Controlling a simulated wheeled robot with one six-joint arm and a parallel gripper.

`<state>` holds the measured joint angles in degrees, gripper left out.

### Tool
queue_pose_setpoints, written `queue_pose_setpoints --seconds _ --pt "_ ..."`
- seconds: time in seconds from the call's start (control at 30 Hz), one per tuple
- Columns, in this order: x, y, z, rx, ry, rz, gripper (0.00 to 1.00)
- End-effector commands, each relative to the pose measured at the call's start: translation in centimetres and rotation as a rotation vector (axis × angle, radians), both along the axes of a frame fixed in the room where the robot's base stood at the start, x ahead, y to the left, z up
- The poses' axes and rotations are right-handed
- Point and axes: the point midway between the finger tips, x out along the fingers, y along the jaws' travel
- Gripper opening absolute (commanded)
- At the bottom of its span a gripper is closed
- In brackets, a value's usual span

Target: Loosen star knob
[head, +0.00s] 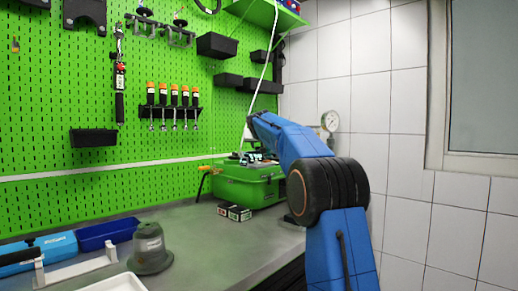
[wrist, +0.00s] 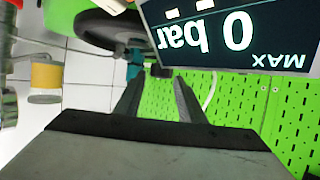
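In the wrist view, which is upside down, the two fingers of my gripper (wrist: 157,98) stand apart with green pegboard showing between them. Just beyond the fingertips is a small dark part (wrist: 161,71), beside a teal fitting (wrist: 133,57). A large dark round part (wrist: 92,28) lies to the upper left. I cannot tell for certain which of these is the star knob. A display (wrist: 228,38) reads 0 bar and MAX, close to the fingers at the upper right. In the head view, my blue arm reaches toward the green case and my gripper cannot be made out clearly.
The green case (head: 247,186) stands on the grey bench (head: 203,234), with small boxes (head: 234,211) before it. A pressure gauge (head: 330,121) is by the tiled wall. A grey-green pump-like part (head: 150,250) and a blue bin (head: 107,234) are at left. The middle bench is clear.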

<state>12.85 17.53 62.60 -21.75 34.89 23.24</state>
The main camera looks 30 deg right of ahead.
Motion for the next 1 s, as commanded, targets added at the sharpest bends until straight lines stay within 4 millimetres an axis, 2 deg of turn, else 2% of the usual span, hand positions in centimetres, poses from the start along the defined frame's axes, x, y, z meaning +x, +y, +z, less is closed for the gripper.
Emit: queue_pose_setpoints --seconds 0.1,0.3,0.67,0.73,0.8,1.0 --pt "1.4 -0.7 -0.6 0.0 0.0 0.0 0.36" --pt "2.7 -1.3 -1.2 0.001 -0.001 0.001 0.36" --pt "3.0 -1.4 -1.4 0.001 -0.001 0.001 0.36" --pt "3.0 -1.4 -1.4 0.0 0.0 0.001 0.24" --pt "3.0 -1.4 -1.4 0.0 0.0 0.001 0.07" --pt "3.0 -1.4 -1.4 0.001 -0.001 0.003 0.06"
